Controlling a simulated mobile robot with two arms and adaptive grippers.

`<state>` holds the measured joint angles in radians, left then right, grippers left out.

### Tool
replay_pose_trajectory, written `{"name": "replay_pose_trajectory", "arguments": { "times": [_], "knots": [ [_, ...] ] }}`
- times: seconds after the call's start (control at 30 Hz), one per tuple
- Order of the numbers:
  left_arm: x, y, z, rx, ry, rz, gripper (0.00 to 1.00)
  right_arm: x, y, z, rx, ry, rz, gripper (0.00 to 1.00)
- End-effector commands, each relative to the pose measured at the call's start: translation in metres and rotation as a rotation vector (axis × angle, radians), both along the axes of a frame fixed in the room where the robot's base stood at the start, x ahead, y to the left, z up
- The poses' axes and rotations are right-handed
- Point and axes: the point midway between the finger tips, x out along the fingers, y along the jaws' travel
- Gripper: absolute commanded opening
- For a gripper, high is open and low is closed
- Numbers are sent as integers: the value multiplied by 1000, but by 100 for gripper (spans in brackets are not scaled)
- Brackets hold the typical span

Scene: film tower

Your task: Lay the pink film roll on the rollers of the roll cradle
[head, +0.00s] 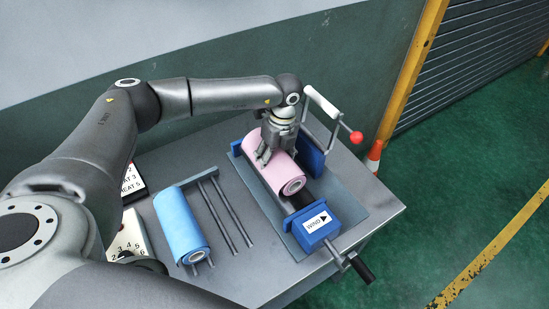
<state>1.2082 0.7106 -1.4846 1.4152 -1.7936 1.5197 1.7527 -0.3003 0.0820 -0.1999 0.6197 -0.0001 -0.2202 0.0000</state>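The pink film roll (277,178) lies lengthwise at the blue winding unit (318,226), between its front block marked WIND and its blue back plate. My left gripper (267,157) is at the far half of the pink roll, its fingers touching or very close to the film. I cannot tell whether they grip it. A rack of parallel grey rods (231,213), apparently the roll cradle, lies left of the winding unit. A blue film roll (181,225) lies on the rack's left rods; its right rods are bare. My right gripper is not in view.
A handle with a red knob (356,137) stands behind the winding unit, and a black crank (361,268) sticks out in front. A white numbered panel (130,236) is at the left. The grey table's (378,211) right edge is clear.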

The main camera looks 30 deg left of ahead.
Motion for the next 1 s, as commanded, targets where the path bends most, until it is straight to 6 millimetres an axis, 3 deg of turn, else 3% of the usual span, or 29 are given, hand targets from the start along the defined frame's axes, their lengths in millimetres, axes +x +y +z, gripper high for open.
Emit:
{"name": "replay_pose_trajectory", "arguments": {
  "times": [0.9, 0.93, 1.0],
  "knots": [
    [1, 0, -17, -1, -2, 0, 17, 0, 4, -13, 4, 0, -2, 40],
    [1, 0, -16, -2, -3, 0, 65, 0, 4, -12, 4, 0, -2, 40],
    [1, 0, -16, -1, -2, 0, 74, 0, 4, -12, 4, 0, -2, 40]
  ]
}}
